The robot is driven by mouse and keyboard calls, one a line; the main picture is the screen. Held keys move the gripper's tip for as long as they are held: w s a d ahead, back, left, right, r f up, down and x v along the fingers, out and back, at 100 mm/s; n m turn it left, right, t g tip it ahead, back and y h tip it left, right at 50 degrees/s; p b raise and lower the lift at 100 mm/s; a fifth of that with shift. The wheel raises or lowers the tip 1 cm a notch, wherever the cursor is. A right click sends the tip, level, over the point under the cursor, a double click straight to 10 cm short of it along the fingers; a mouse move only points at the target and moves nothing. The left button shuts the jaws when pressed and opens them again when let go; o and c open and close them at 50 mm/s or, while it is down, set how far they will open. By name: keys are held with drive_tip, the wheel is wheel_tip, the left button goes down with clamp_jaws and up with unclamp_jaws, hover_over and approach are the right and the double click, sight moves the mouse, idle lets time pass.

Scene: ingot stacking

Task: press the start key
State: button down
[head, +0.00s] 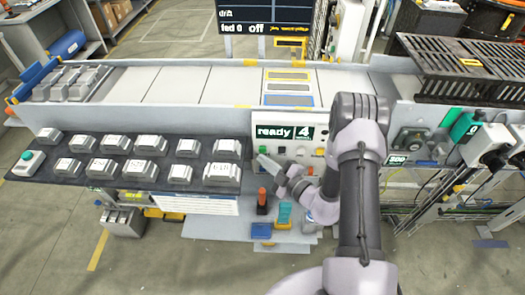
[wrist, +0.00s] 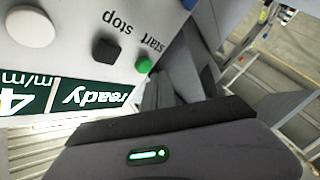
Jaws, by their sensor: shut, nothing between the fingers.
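The start key is a small green button (wrist: 145,65) beside the printed word "start" in the wrist view. It also shows in the head view, where the green key (head: 263,149) is at the left of the front panel. A black stop key (wrist: 106,50) sits beside it. My gripper (head: 263,159) is shut and empty, its tips just below the green key in the head view. In the wrist view my gripper's fingers (wrist: 152,94) lie close to the green key. I cannot tell whether they touch it.
The display (head: 285,132) above the keys reads "ready 4". A dark shelf (head: 72,161) with several grey ingots is at left. A conveyor (head: 175,85) runs behind. A black grate (head: 465,60) stands at upper right. Another green button (head: 28,156) is at far left.

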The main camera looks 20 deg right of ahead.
drive_tip(key=shift+w+d, duration=0.15)
drive_tip(key=shift+w, duration=0.25)
drive_tip(key=shift+w+d, duration=0.15)
drive_tip(key=shift+w, duration=0.4)
idle(0.5)
drive_tip(key=shift+s+a+p, duration=0.3)
drive_tip(key=shift+s+p, duration=0.05)
drive_tip(key=shift+s, duration=0.6)
drive_tip(key=shift+s, duration=0.1)
drive_tip(key=s, duration=0.1)
drive_tip(key=s+a, duration=0.1)
drive_tip(key=s, duration=0.1)
drive_tip(key=s+a, duration=0.1)
drive_tip(key=s, duration=0.1)
drive_tip(key=shift+s, duration=0.25)
drive_tip(key=shift+d, duration=0.1)
